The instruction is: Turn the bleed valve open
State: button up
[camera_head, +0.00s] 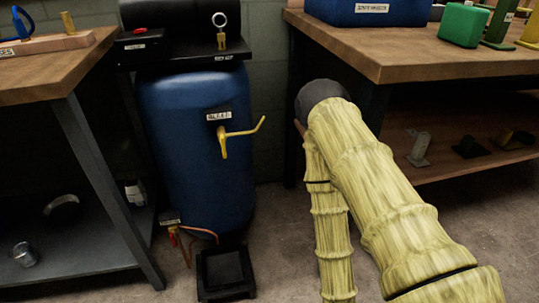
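The bleed valve is a yellow lever handle (243,133) on the front of a blue upright tank (192,165). It sits just below a white label (219,116) that seems to read BLEED. The handle runs from a yellow stem out to the right, with its end bent upward. My arm, in a pale yellow ribbed sleeve, reaches in from the lower right and ends at a dark rounded part to the right of the handle, apart from it in the picture. My gripper's fingers are not visible; the arm hides that area.
Workbenches stand at left (40,80) and right (430,55). A black box (226,272) and reddish hoses (198,231) lie at the tank's foot. Open space lies between tank and right bench.

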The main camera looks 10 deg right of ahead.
aim_at(222, 141)
jog(key=k, duration=1.15)
jog(key=z, duration=0.3)
jog(key=i, duration=0.65)
jog(key=u, duration=0.3)
